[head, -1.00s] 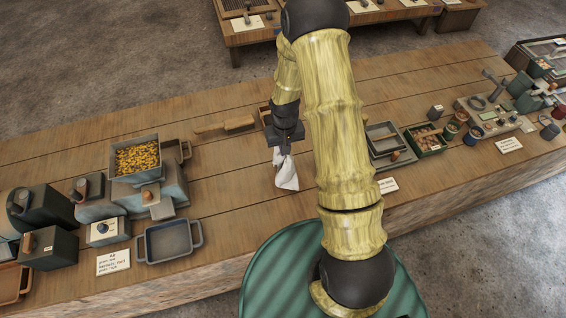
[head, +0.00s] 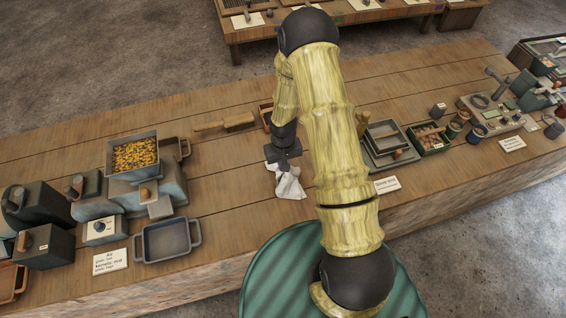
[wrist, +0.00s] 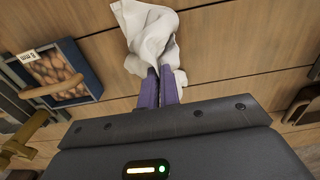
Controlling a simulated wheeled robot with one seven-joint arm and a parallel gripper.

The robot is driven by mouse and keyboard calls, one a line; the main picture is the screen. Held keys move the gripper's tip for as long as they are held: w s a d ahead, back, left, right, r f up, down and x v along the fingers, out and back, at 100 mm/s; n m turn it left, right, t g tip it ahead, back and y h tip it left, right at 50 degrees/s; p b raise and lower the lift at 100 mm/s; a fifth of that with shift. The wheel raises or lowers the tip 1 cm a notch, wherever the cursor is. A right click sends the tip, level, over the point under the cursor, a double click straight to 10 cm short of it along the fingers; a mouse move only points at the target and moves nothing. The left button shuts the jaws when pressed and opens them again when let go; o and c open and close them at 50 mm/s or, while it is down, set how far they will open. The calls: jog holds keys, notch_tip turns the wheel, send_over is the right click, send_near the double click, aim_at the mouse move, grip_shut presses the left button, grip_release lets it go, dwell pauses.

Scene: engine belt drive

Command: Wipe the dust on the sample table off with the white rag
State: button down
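The white rag (head: 290,184) hangs crumpled from my gripper (head: 282,168), its lower part against the wooden table top (head: 235,190). In the wrist view the rag (wrist: 150,35) spreads out beyond the fingertips, and my gripper (wrist: 160,72) has its two purple fingers close together on its near end. My arm hides part of the table to the right of the rag. I cannot make out any dust on the bare boards around it.
A wooden brush (head: 225,123) lies behind and left of the rag. A blue-grey handled tray (head: 167,240) and a bin of yellow pieces (head: 135,155) stand at left. Stacked trays (head: 385,140) stand right of my arm. Bare boards lie left of the rag.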

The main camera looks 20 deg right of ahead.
jog(key=b, duration=0.5)
send_over(283, 182)
notch_tip(283, 182, down, 7)
jog(key=shift+f, duration=0.15)
jog(key=c, duration=0.6)
grip_release()
jog(key=shift+f+b, duration=0.7)
jog(key=shift+f, duration=0.15)
grip_shut()
jog(key=shift+r+p, duration=0.35)
jog(key=shift+p, duration=0.15)
